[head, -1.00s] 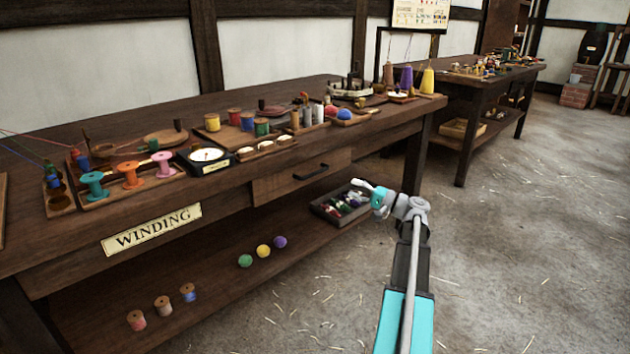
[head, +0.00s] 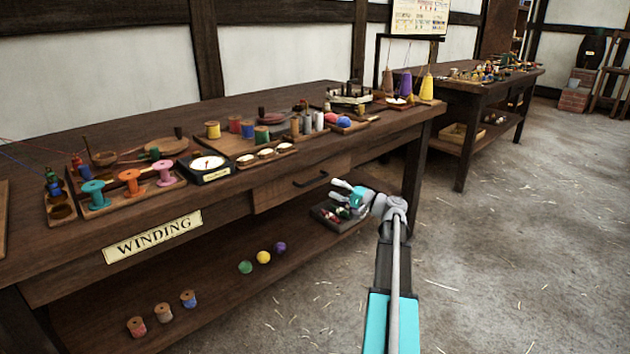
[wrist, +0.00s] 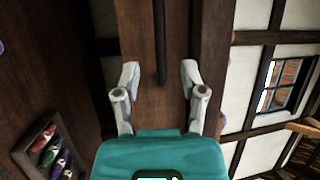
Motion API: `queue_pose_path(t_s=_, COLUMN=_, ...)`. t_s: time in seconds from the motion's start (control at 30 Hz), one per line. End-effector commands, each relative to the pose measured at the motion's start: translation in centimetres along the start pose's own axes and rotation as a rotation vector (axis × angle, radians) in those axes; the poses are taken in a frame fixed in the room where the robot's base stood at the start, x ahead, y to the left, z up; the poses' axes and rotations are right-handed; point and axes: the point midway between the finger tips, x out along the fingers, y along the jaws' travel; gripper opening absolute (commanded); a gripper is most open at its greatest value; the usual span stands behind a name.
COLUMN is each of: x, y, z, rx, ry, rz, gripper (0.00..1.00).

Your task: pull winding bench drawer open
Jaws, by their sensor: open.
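The winding bench (head: 250,205) has one shut drawer (head: 275,190) under its top, right of the "WINDING" label (head: 152,237). A dark bar handle (head: 311,179) sits on the drawer front. In the wrist view the handle (wrist: 160,45) runs upright in the picture, ahead of and between the fingers. My gripper (head: 338,189) is just right of and slightly below the handle in the head view. In the wrist view my gripper (wrist: 160,75) is open, its two fingers spread on either side of the handle's line. Contact with the handle cannot be told.
A tray of coloured pieces (head: 340,222) is on the lower shelf under my gripper; it also shows in the wrist view (wrist: 50,145). Spools, a dial scale (head: 207,167) and cones crowd the bench top. The floor (head: 500,250) to the right is clear.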

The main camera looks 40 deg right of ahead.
Motion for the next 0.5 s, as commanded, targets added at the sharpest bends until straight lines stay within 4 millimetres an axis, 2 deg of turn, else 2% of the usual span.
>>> queue_pose_path(t_s=0.03, x=1.0, y=-0.1, z=0.0, rx=0.0, ry=-0.002, rz=0.0, gripper=0.54)
queue_pose_path(t_s=0.3, x=5.0, y=-0.1, z=0.0, rx=0.001, ry=-0.003, rz=0.0, gripper=0.54)
queue_pose_path(t_s=0.5, x=6.8, y=0.0, z=0.0, rx=0.001, ry=-0.002, rz=0.0, gripper=0.54)
